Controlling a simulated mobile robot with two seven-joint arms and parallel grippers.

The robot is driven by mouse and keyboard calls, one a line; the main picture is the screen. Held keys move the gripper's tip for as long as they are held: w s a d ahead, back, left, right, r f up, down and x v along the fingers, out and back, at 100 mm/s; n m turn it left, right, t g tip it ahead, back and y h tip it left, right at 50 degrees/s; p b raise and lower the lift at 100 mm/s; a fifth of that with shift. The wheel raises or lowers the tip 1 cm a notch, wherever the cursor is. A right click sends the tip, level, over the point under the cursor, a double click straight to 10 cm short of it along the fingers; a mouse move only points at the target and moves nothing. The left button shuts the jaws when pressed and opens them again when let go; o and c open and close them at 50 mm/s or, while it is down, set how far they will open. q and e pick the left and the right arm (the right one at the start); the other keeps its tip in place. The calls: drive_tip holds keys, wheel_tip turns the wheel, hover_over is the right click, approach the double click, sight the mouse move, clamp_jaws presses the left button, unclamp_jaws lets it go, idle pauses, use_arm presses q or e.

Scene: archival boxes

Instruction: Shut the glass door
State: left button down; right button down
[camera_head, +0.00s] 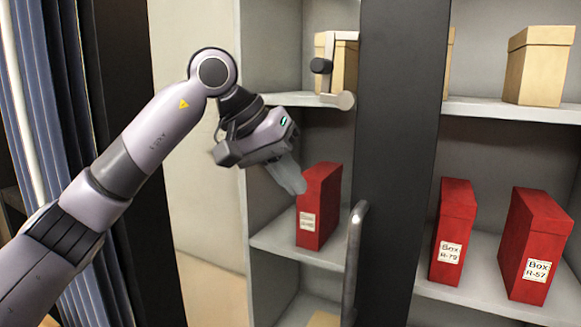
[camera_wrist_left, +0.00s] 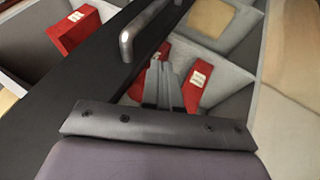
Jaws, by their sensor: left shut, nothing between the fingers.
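A dark upright frame (camera_head: 398,150), which looks like the edge of the glass door, stands in front of the shelves. A curved metal handle (camera_head: 354,258) is on its left side. In the left wrist view the handle (camera_wrist_left: 128,45) sits on the dark frame (camera_wrist_left: 95,75), just beyond and left of my fingertips. I cannot make out the glass itself or how far the door is open. My left gripper (camera_head: 296,186) is shut and empty, left of and above the handle, in front of a red box (camera_head: 322,205). My right gripper is out of view.
Red boxes (camera_head: 452,230) and (camera_head: 536,240) stand on the right shelf, with a tan box (camera_head: 540,65) above. A blue curtain (camera_head: 60,60) hangs at the left.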

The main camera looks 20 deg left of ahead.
use_arm(q)
drive_tip(key=w+d+f+p, duration=0.1)
drive_tip(key=w+d+f, duration=0.1)
drive_tip(key=d+f, duration=0.3)
drive_tip(key=shift+w+d, duration=0.4)
drive_tip(key=shift+d, duration=0.15)
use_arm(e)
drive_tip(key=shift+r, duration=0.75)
use_arm(q)
drive_tip(key=shift+d, duration=0.2)
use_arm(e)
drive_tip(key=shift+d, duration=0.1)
